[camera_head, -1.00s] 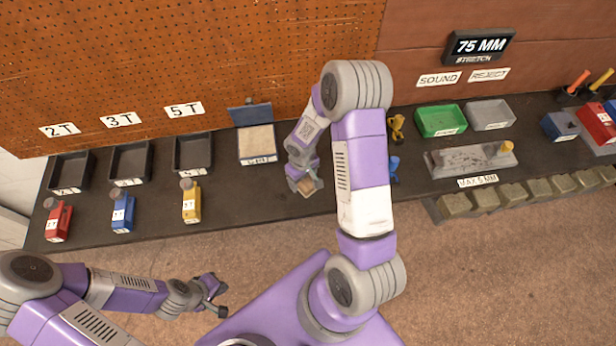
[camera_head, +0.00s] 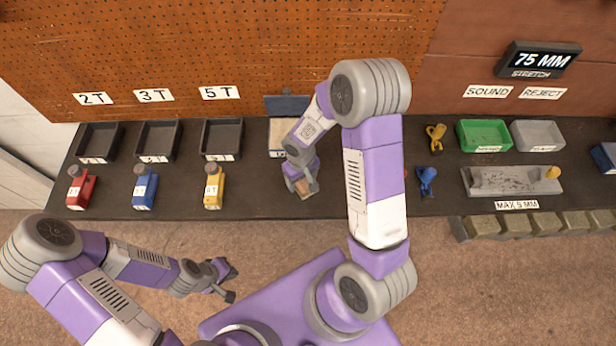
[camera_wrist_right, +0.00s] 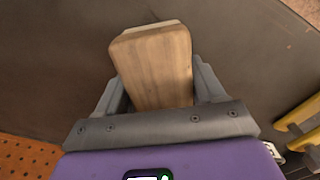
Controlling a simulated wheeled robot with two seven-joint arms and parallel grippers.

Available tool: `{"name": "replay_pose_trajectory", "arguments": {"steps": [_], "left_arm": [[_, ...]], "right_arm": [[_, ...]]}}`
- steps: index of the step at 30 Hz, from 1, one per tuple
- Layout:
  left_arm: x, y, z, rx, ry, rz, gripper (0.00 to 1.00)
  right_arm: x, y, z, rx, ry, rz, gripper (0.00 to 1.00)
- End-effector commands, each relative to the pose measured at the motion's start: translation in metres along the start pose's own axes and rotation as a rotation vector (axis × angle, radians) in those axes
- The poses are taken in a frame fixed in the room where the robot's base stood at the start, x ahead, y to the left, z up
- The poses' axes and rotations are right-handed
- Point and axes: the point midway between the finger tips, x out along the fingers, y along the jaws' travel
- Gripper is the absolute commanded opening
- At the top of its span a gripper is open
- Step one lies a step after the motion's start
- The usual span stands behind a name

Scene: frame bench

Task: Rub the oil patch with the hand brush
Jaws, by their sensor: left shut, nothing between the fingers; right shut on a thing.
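My right gripper (camera_head: 303,188) is shut on the hand brush (camera_head: 307,187) over the dark bench, just in front of the blue-lidded box. In the right wrist view the brush (camera_wrist_right: 155,65) is a pale wooden block between the two fingers, with a thin light strip at its far end. I cannot tell whether its underside touches the bench. No oil patch can be made out; the brush and arm hide part of the bench. My left gripper (camera_head: 228,283) is shut and empty, in front of the bench over the floor.
Black trays (camera_head: 98,143) stand at the back left, with red (camera_head: 82,190), blue (camera_head: 145,188) and yellow (camera_head: 214,187) tagged items before them. The blue-lidded box (camera_head: 287,104) is behind the brush.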

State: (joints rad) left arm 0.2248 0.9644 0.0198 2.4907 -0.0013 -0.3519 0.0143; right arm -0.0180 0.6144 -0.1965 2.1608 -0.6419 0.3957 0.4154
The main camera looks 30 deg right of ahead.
Motion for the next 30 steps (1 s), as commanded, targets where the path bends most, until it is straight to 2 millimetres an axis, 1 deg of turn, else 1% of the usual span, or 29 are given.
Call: {"name": "replay_pose_trajectory", "arguments": {"steps": [1, 3, 5, 6, 8, 24, 30], "left_arm": [[0.003, -0.001, 0.000, 0.000, 0.000, 0.000, 0.00], [0.005, -0.002, 0.000, 0.000, 0.000, 0.000, 0.00], [-0.004, 0.001, 0.000, 0.000, 0.000, 0.000, 0.00], [-0.007, 0.003, 0.000, 0.000, 0.000, 0.000, 0.00], [-0.011, 0.004, 0.001, 0.000, 0.000, 0.000, 0.00], [-0.044, 0.016, 0.002, 0.000, 0.000, 0.000, 0.00], [-0.048, 0.018, 0.002, 0.000, 0.000, 0.000, 0.00]], "right_arm": [[0.003, -0.004, 0.000, -0.002, -0.001, 0.000, 0.40], [0.002, -0.009, -0.001, -0.002, 0.001, 0.000, 0.40], [-0.005, -0.008, -0.001, 0.000, -0.001, 0.001, 0.40], [-0.017, -0.008, -0.002, 0.000, 0.005, 0.000, 0.40], [-0.032, -0.008, -0.002, 0.001, 0.006, -0.001, 0.40], [-0.078, -0.011, -0.003, -0.009, 0.000, 0.000, 0.40], [-0.086, -0.012, -0.003, -0.011, 0.000, 0.000, 0.40]]}}
